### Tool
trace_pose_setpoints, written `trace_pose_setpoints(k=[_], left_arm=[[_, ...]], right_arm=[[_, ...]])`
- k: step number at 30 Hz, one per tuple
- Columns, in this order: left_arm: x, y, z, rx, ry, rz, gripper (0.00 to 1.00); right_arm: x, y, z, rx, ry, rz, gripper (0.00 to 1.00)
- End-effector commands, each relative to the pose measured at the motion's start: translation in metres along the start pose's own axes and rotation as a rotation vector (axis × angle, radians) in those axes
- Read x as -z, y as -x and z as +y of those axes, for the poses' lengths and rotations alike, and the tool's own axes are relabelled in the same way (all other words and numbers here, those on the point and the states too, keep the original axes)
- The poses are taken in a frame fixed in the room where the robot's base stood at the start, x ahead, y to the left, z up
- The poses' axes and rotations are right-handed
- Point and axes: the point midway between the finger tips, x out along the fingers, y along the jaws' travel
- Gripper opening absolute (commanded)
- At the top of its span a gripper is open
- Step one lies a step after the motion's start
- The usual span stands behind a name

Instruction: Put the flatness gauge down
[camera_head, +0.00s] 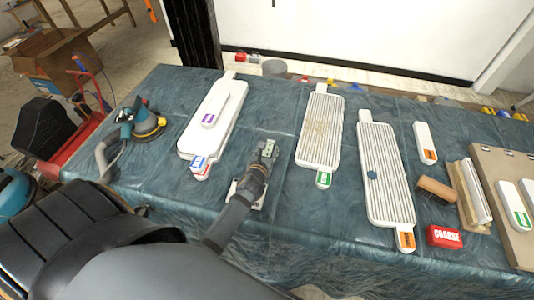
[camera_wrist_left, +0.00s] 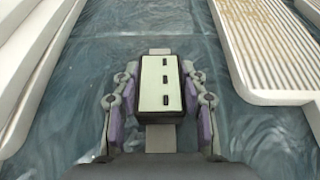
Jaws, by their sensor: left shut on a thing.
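The flatness gauge is a small dark block with a pale top and dark slots (camera_wrist_left: 160,82), and a grey flat bar shows beyond both its ends. My left gripper (camera_wrist_left: 160,77) is shut on it, one finger on each side. In the head view the gauge (camera_head: 268,148) is at the end of my left arm, over the cloth-covered table (camera_head: 265,220), between two white panels. I cannot tell whether the bar touches the cloth. My right gripper is not in view.
A stacked white panel (camera_head: 215,115) lies left of the gauge, and ribbed white panels (camera_head: 319,130) (camera_head: 386,175) lie right. A pale square (camera_head: 236,187) shows partly behind my arm. A sander (camera_head: 142,122) is far left; a red block (camera_head: 443,236) is at right. Bare cloth surrounds the gauge.

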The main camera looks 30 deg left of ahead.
Motion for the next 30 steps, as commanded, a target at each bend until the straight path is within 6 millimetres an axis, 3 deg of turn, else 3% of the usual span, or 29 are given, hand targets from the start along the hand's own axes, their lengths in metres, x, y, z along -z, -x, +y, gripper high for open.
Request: trace_pose_setpoints(k=[8,14,20,24,30], left_arm=[[-0.006,0.002,0.000,0.000,0.000,-0.001,0.06],[-0.035,0.017,0.001,-0.001,0.002,-0.002,0.06],[-0.067,0.077,0.019,-0.001,-0.001,-0.002,0.06],[-0.065,0.117,0.034,-0.001,-0.005,0.002,0.06],[-0.068,0.155,0.049,0.000,-0.006,0.001,0.06]], right_arm=[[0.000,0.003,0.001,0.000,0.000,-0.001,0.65],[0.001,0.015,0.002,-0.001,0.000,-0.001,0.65],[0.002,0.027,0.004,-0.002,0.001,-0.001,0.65],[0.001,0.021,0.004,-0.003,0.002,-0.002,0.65],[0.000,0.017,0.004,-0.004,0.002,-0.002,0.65]])
